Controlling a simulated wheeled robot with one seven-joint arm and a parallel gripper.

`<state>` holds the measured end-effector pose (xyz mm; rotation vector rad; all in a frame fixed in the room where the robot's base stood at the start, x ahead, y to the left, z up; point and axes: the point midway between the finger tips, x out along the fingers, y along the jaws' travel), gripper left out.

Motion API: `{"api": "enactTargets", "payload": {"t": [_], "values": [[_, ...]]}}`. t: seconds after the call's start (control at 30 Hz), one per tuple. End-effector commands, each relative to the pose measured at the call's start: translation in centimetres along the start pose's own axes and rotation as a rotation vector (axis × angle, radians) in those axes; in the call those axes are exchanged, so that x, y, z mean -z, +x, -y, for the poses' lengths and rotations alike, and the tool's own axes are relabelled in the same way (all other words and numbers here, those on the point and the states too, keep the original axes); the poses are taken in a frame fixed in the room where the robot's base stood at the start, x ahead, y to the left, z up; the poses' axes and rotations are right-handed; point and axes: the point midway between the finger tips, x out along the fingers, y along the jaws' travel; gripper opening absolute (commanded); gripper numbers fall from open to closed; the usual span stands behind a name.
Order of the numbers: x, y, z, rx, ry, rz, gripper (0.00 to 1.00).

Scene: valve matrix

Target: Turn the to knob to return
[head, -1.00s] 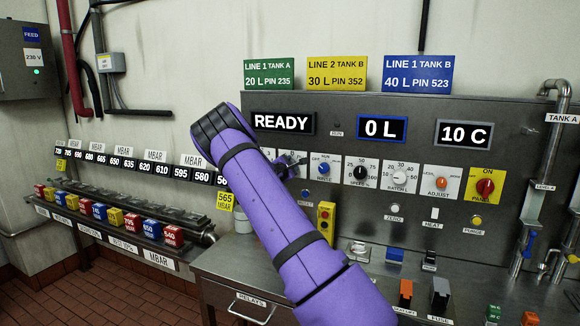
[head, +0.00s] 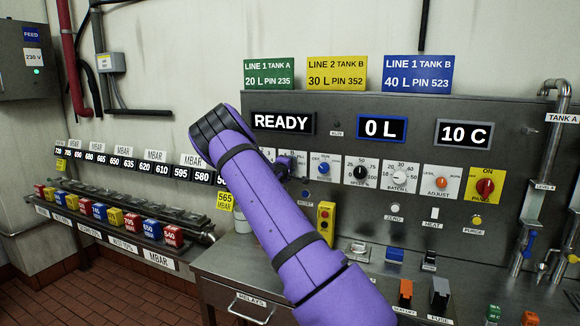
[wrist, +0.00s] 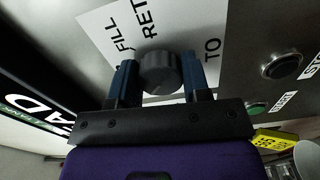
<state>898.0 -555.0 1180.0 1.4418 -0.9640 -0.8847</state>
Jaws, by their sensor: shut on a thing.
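The TO knob (wrist: 160,73) is a dark round knob on a white plate (wrist: 103,27) marked FILL, RET and TO in the wrist view. My gripper (wrist: 164,80) has one finger on each side of it and is shut on it. The knob's pointer cannot be made out.
The steel panel carries more knobs, such as the blue MODE knob (head: 323,168) and the SPEED knob (head: 360,172), right of my wrist. The displays read READY (head: 283,122), 0 L (head: 382,128) and 10 C (head: 464,133).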

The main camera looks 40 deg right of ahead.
Motion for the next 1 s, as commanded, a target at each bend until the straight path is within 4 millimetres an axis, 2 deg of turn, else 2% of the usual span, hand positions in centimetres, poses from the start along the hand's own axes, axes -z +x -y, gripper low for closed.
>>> {"api": "enactTargets", "payload": {"t": [1.0], "values": [[-0.01, -0.03, 0.35, 0.003, 0.965, 0.003, 0.20]]}}
